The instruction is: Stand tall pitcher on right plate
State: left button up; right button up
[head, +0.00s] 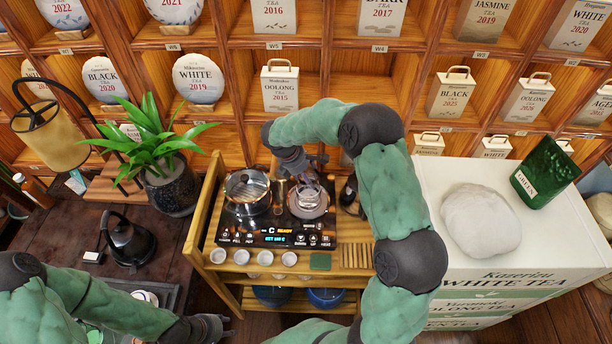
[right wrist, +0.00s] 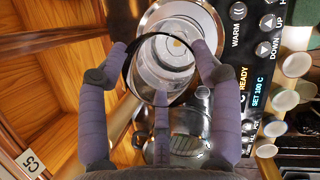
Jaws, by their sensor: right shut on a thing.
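The tall pitcher, a clear glass vessel (head: 307,200), is over the right plate (head: 321,211) of the black tea stove. It also shows in the right wrist view (right wrist: 166,52), upright above the round metal plate (right wrist: 208,22); I cannot tell whether its base touches. My right gripper (head: 304,182) comes from behind it and is shut on it, its purple-grey fingers around the glass in the right wrist view (right wrist: 163,68). My left gripper (head: 218,326) is low at the left, away from the stove; its fingers are too unclear to judge.
A lidded pot (head: 247,190) stands on the left plate. Small white cups (head: 265,258) and a green coaster (head: 320,262) line the wooden cart's front. A black kettle (head: 128,238) and potted plant (head: 170,185) stand left. A white chest (head: 440,215) stands right.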

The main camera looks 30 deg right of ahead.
jog(key=shift+f, duration=0.2)
jog(key=o, duration=1.4)
jog(key=p+v, duration=0.1)
jog(key=v, duration=1.1)
